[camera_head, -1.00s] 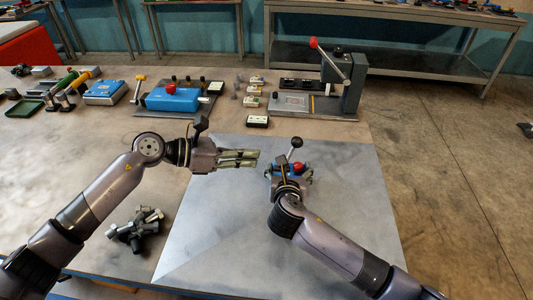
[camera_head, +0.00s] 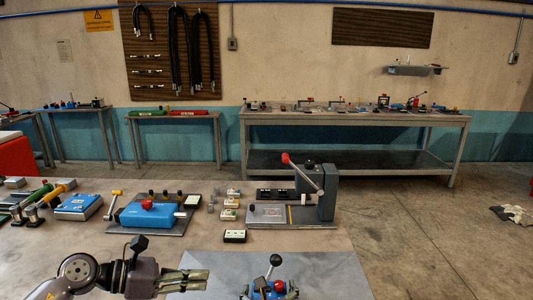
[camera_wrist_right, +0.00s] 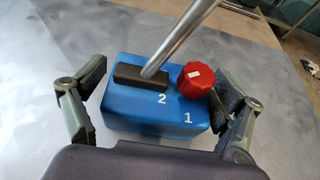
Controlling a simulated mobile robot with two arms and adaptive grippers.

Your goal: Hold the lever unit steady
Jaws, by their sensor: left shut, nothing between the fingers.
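The lever unit (camera_head: 258,293) is a blue block with a metal lever topped by a dark ball and a red knob. It stands at the bottom edge of the head view, partly cut off. In the right wrist view the blue block (camera_wrist_right: 140,115) shows the marks 2 and 1, with the lever rising from a dark slot. My right gripper (camera_wrist_right: 165,95) has one finger on each side of the block, with narrow gaps showing; it is open. My left gripper (camera_head: 207,280) is shut and empty, to the left of the unit.
The unit stands on a grey plate (camera_head: 335,275) on the table. Behind are a blue box with a red knob (camera_head: 147,214), a small white-topped block (camera_head: 235,236) and a grey press with a red-tipped lever (camera_head: 326,195). A workbench (camera_head: 350,118) stands along the wall.

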